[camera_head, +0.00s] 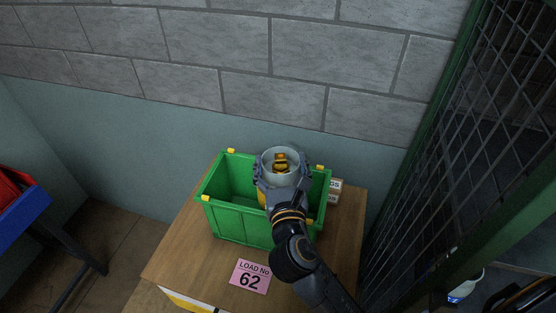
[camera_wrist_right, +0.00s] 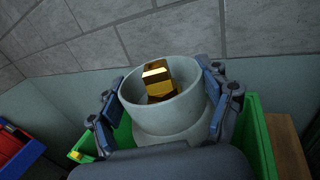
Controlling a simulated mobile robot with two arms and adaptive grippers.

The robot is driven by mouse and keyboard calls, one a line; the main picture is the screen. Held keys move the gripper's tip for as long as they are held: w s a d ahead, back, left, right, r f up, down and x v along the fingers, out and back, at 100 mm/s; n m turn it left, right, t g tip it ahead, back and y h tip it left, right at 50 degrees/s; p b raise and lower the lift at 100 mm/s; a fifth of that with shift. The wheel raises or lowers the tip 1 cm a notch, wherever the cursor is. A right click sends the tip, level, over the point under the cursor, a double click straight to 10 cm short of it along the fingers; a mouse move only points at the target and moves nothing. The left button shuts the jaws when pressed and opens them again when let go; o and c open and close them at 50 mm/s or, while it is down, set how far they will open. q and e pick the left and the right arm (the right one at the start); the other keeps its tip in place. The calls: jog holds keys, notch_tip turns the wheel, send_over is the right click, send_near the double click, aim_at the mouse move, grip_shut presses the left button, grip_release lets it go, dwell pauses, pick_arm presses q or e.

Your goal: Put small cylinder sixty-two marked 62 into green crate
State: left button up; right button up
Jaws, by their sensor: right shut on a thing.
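The small cylinder (camera_wrist_right: 175,112) is a pale grey open-topped container with gold bars (camera_wrist_right: 158,82) inside. It also shows in the head view (camera_head: 268,163), upright over the right part of the green crate (camera_head: 240,222). My right gripper (camera_head: 281,178) is shut on the cylinder, with blue finger pads on either side of it in the wrist view (camera_wrist_right: 158,105). The crate stands on a wooden table and has yellow corner pieces. The cylinder hides part of the crate's inside, and I cannot tell how far its base is above the crate floor. No number shows on the cylinder. My left gripper is not in view.
A small labelled box (camera_head: 335,190) sits behind the crate at right. A block wall (camera_head: 220,60) is behind, a mesh fence (camera_head: 480,130) at right, and a blue bin (camera_head: 22,212) at left.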

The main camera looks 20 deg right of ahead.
jog(key=shift+f, duration=0.2)
jog(key=shift+w+d+f, duration=0.1)
jog(key=shift+w+f, duration=0.1)
jog(key=shift+f, duration=0.1)
jog(key=shift+w+f+b, duration=0.1)
jog(key=shift+f+b, duration=0.35)
jog(key=shift+f, duration=1.5)
jog(key=o, duration=1.8)
jog(key=shift+f, duration=0.2)
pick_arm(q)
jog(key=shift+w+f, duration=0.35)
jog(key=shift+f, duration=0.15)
pick_arm(e)
jog(key=shift+r, duration=0.1)
